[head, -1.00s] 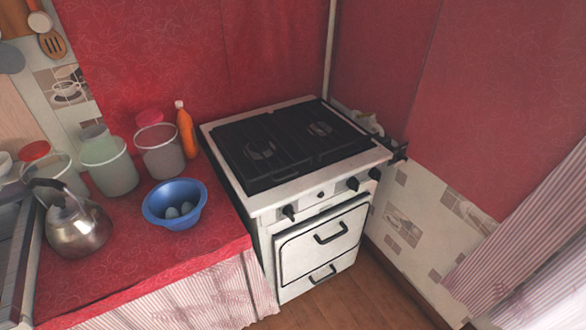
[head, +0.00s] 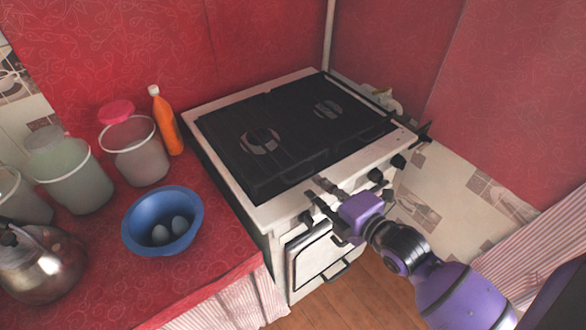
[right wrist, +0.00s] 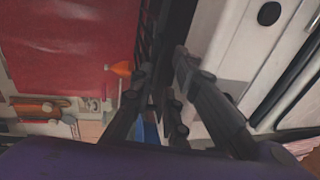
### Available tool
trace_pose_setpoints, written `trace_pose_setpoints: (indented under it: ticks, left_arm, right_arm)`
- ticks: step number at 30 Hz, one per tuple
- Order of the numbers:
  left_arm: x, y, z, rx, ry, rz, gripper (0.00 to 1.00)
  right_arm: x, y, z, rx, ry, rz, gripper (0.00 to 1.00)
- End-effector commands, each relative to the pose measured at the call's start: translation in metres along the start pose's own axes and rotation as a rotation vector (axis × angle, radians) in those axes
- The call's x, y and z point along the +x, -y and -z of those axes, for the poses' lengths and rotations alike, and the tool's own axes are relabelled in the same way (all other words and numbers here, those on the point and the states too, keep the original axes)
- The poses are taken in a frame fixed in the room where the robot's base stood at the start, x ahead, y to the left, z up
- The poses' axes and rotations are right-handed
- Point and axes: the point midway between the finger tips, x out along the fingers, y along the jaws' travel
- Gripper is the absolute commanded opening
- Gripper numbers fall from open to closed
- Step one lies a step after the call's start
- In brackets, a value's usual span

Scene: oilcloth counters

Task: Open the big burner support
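The white stove (head: 258,216) stands in the corner with a black burner support (head: 290,150) lying flat over its top. Two round burners show through it, the left one (head: 262,141) larger than the right one (head: 328,110). My right gripper (head: 314,198), on a purple wrist, is at the stove's front edge, just in front of the support. In the right wrist view the dark fingers (right wrist: 163,92) stand apart beside the white stove front. Whether a finger touches the stove or support, I cannot tell. My left gripper is out of view.
On the red counter left of the stove are a blue bowl with eggs (head: 130,234), an orange bottle (head: 166,124), several plastic containers (head: 138,158) and a kettle (head: 40,265). Knobs (head: 398,161) line the stove front. A dark fitting (head: 425,133) sticks out at its right corner.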

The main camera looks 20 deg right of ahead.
Motion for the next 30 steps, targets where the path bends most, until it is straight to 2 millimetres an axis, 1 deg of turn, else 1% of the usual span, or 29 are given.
trace_pose_setpoints:
  ticks: [3,6,9,13,18,24,27,28,30]
  left_arm:
    - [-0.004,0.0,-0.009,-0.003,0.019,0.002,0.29]
    - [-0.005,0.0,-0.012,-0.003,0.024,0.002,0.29]
    - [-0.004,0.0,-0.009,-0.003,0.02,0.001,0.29]
    - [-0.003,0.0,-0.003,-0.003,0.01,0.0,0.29]
    - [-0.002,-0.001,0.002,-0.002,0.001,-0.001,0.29]
    - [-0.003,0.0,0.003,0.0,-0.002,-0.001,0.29]
    - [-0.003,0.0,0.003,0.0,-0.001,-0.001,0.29]
    - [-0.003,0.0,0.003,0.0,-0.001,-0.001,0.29]
    - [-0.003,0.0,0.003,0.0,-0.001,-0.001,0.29]
  right_arm:
    - [0.018,-0.003,0.001,0.004,0.0,-0.004,0.15]
    - [0.035,-0.003,0.0,0.003,0.001,-0.003,0.15]
    - [0.05,-0.002,0.0,0.004,0.0,-0.002,0.15]
    - [0.064,-0.001,0.0,0.003,0.0,-0.001,0.15]
    - [0.07,0.0,0.001,0.005,0.0,0.001,0.15]
    - [0.07,0.0,0.0,0.004,0.0,0.001,0.15]
    - [0.07,0.0,0.0,0.004,0.0,0.001,0.02]
    - [0.07,0.0,0.0,0.004,0.0,0.001,0.0]
    - [0.07,0.0,0.0,0.004,0.0,0.001,0.0]
